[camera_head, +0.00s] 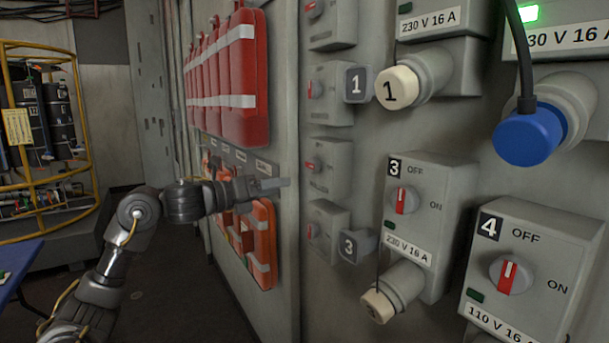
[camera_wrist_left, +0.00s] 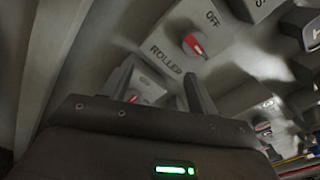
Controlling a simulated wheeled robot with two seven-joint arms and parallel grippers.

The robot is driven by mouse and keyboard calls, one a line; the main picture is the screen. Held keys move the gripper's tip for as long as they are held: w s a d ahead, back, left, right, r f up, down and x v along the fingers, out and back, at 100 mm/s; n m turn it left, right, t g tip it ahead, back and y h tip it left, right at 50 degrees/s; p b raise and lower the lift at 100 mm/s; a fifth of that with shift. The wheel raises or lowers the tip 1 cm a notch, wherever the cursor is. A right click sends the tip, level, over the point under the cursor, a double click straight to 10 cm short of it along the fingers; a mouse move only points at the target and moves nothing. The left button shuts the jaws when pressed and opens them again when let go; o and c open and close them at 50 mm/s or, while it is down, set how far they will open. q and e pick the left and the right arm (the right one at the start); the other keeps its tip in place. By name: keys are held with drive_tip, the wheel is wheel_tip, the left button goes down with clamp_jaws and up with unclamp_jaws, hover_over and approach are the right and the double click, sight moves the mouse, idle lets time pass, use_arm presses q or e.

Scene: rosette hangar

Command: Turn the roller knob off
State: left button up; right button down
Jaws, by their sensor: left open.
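The roller knob (camera_wrist_left: 194,45) shows in the left wrist view as a red and white pointer knob on a grey box, with the words OFF and ROLLER beside it. Its pointer lies across, not in line with the word OFF. My left gripper (camera_wrist_left: 158,88) is open there, its two dark fingers apart and empty, short of the knob. In the head view my left gripper (camera_head: 280,183) is at the panel's left edge, beside a small switch box (camera_head: 328,165) with a red knob. The small labels are too blurred there to read. My right gripper is out of view.
Red canisters (camera_head: 225,85) and orange cases (camera_head: 262,240) hang on the wall left of my gripper. More switch boxes stand above and below it. Round plugs, one blue (camera_head: 528,135), jut out at right, with a hanging cable. The floor at left is partly clear.

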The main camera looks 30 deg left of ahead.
sight(309, 164)
use_arm(q)
drive_tip(key=s+r+m, duration=0.4)
drive_tip(key=s+r, duration=0.1)
drive_tip(key=p+x, duration=0.1)
drive_tip(key=x, duration=0.4)
drive_tip(key=p+x, duration=0.2)
drive_tip(key=x, duration=0.3)
drive_tip(key=shift+s+r, duration=0.1)
drive_tip(key=shift+r, duration=0.1)
drive_tip(key=shift+w+d, duration=0.3)
drive_tip(key=shift+w, duration=0.2)
drive_tip(key=shift+w+f, duration=0.1)
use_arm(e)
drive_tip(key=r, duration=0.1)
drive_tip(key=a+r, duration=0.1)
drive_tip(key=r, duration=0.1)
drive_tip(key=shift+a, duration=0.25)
use_arm(q)
drive_tip(key=shift+c, duration=0.2)
drive_tip(key=c, duration=0.9)
